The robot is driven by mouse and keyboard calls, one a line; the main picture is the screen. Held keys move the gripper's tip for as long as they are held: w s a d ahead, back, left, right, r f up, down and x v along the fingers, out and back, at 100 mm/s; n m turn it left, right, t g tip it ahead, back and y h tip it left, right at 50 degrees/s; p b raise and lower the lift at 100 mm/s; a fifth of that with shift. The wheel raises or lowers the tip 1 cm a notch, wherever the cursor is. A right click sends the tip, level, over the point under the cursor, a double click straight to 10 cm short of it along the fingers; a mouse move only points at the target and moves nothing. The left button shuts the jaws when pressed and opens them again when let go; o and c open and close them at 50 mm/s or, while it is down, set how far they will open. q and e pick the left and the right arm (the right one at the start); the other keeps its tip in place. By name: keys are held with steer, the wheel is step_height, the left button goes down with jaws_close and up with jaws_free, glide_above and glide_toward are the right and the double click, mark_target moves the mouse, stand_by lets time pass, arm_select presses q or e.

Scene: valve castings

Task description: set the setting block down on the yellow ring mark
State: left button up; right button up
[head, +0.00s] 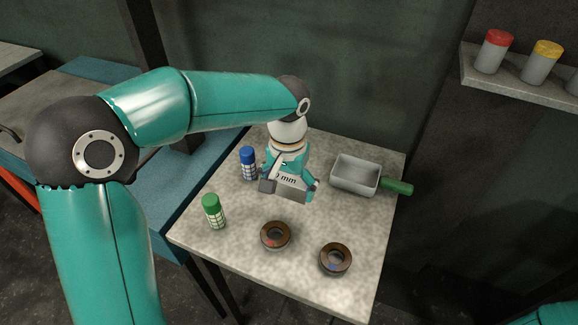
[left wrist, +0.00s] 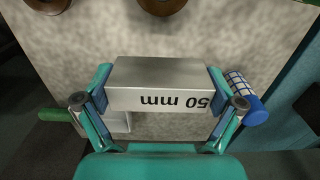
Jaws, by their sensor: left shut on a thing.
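The setting block (head: 290,187) is a grey metal block with "50 mm" printed on its side, and it fills the middle of the left wrist view (left wrist: 155,76). My left gripper (head: 289,191) is shut on it, with one finger at each end of the block; both fingers show in the left wrist view. The block is over the middle of the table; I cannot tell whether it touches the top. The yellow ring mark does not show in either view. My right gripper is not in view.
A blue-capped bottle (head: 248,163) stands close left of the block, a green-capped one (head: 213,211) nearer the front left. Two brown ring castings (head: 276,235) (head: 335,259) lie in front. A grey pan (head: 355,175) with a green handle is at right.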

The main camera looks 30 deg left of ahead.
mark_target(288, 215)
arm_select(q)
steer(key=shift+f, duration=3.8)
steer(key=o, duration=1.5)
steer(key=shift+f, duration=0.1)
steer(key=shift+c, duration=0.2)
